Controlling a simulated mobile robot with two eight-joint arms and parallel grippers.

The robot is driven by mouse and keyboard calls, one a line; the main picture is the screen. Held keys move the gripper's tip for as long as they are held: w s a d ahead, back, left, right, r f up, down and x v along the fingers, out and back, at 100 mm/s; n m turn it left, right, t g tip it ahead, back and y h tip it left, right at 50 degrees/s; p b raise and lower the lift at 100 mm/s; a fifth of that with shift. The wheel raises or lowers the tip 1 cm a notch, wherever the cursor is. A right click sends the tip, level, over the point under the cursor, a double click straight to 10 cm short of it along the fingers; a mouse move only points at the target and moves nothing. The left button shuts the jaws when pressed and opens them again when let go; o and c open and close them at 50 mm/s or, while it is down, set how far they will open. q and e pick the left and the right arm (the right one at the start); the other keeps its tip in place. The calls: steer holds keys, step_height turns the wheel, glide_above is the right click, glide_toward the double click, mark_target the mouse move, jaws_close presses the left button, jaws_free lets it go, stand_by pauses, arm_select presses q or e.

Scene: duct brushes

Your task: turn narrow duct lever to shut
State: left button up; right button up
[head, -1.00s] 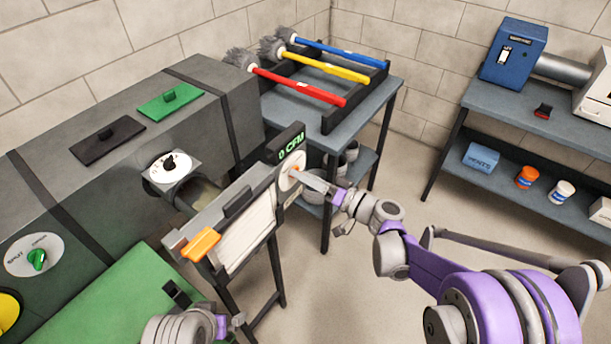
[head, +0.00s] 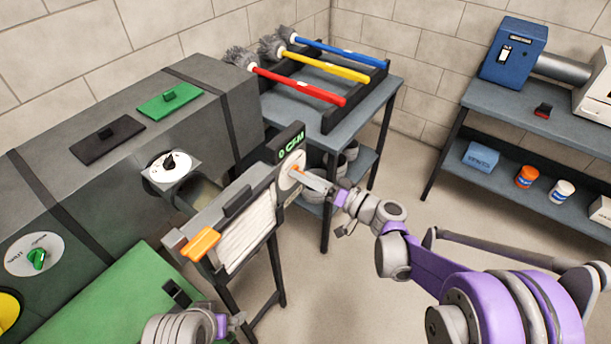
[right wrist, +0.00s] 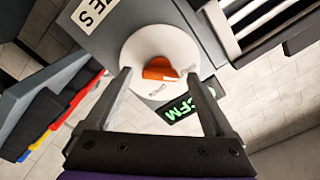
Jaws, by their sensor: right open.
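An orange lever (right wrist: 158,69) sits on a round white dial (right wrist: 152,45) in the right wrist view. In the head view this dial (head: 289,178) is on the grey unit with the green "0 CFM" display (head: 291,147). My right gripper (right wrist: 158,74) is open, its fingers on either side of the lever with gaps showing. It also shows at the dial in the head view (head: 304,178). Another white dial with a black lever (head: 169,161) is on the grey duct's short branch. My left gripper (head: 236,325) is at the bottom; its fingers are unclear.
A green lever (head: 37,259) is on the big grey duct (head: 120,170) at left. Red, yellow and blue brushes (head: 300,87) lie on a rack on the back table (head: 283,118). An orange handle (head: 201,244) sticks out of the unit's near end. Open floor lies at right.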

steer(key=v, duration=1)
steer(key=shift+d, duration=0.1)
steer(key=s+a+g+h+p, duration=0.2)
steer(key=s+g+h+p, duration=0.4)
steer(key=s, duration=0.6)
steer(key=s+d+r+m+h+p, duration=0.2)
steer(key=s+d+h+p, duration=0.3)
steer(key=s+d+h, duration=0.3)
steer(key=s+d+r, duration=0.1)
steer(key=s+d, duration=0.1)
steer(key=shift+s+d+t+h, duration=0.2)
steer(key=shift+s+t+h, duration=0.1)
steer(key=shift+s+t, duration=0.1)
